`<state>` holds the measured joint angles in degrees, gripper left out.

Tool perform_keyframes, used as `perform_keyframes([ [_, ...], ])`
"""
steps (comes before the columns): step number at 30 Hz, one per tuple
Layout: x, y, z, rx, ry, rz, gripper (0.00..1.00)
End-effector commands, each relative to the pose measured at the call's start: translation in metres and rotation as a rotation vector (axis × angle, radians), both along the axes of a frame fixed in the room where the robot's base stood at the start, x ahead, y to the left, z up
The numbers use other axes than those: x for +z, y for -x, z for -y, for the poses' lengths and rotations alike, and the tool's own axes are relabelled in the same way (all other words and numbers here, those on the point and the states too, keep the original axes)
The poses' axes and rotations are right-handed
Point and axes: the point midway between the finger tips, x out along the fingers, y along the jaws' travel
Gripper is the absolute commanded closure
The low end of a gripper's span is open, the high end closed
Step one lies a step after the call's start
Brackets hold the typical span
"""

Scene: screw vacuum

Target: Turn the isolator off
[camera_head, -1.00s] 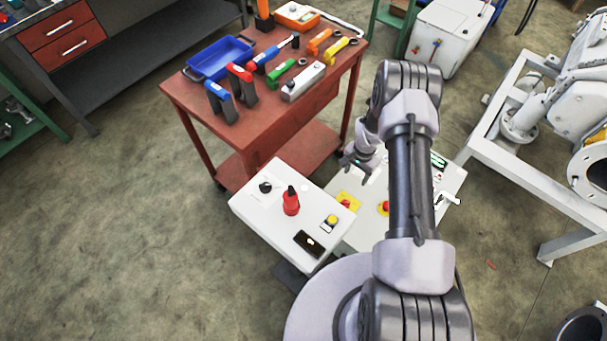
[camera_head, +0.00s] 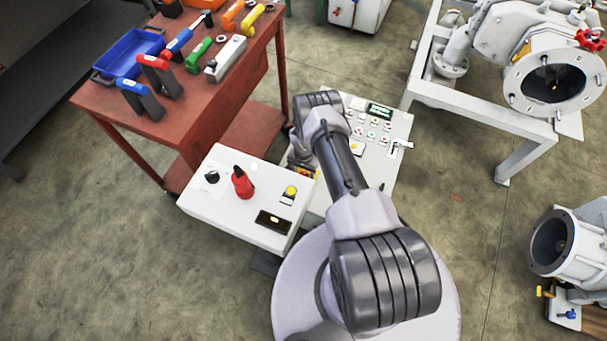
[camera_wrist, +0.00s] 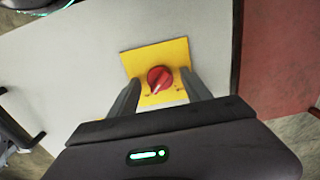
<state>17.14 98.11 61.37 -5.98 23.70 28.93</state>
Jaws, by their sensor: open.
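The isolator, a round red knob (camera_wrist: 159,79) on a square yellow plate (camera_wrist: 178,52), is on a pale panel in the wrist view. A light mark shows on the knob. My gripper (camera_wrist: 160,84) is open, with one finger on each side of the knob in the picture; I cannot tell whether they touch it. In the head view my gripper (camera_head: 299,158) is low over the left part of the control panel (camera_head: 388,165). There my arm hides most of the isolator, and only a bit of yellow and red shows.
A white box (camera_head: 212,207) with a red-and-black handle (camera_head: 243,184) and a yellow button (camera_head: 290,191) stands left of my arm. A red tool cart (camera_head: 190,120) stands beyond it. A pipe machine on a white frame (camera_head: 480,105) is at the right.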

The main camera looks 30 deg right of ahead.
Motion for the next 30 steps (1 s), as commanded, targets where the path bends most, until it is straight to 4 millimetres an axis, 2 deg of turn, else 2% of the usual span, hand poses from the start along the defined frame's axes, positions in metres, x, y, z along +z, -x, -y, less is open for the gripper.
perform_keyframes([
  [6,0.0003,0.0001,0.0,0.0,0.0,0.0,0.43],
  [15,0.0003,0.0003,0.0,0.0,0.0,0.0,1.0],
  [23,-0.0006,0.0002,0.0,0.026,0.0,0.0,1.0],
  [30,-0.0026,0.0,0.0002,0.155,0.001,-0.001,1.0],
])
